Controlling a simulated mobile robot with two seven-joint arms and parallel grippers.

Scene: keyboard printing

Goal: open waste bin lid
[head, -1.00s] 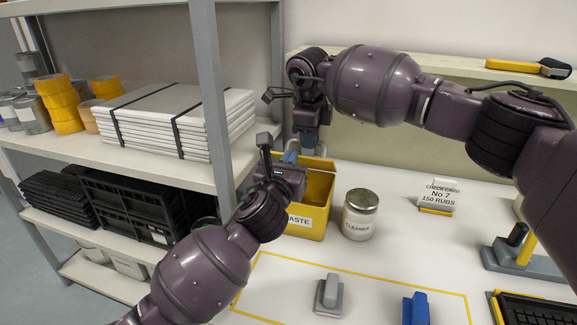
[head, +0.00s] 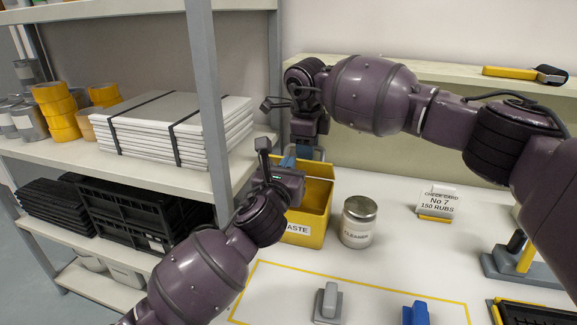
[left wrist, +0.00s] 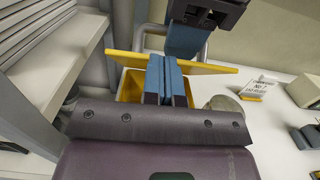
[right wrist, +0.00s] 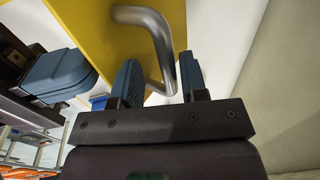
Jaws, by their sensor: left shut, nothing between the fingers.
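The yellow waste bin (head: 308,228) stands on the table with its opening partly visible. Its yellow lid (left wrist: 190,64) is raised and tilted at the back of the opening. The lid fills the top of the right wrist view, with a bent metal handle (right wrist: 163,45) on it. My right gripper (right wrist: 162,84) is open, its fingers apart with the end of the handle between them; I cannot tell if they touch it. My left gripper (left wrist: 166,78) is shut and empty, over the bin opening and close to the lid. In the head view my wrists hide much of the lid.
A cleaner jar (head: 358,222) stands just right of the bin. A shelf post (head: 206,100) rises close to its left. A grey block (head: 327,302) and a blue block (head: 415,312) lie in front. A check card stand (head: 436,204) is farther right.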

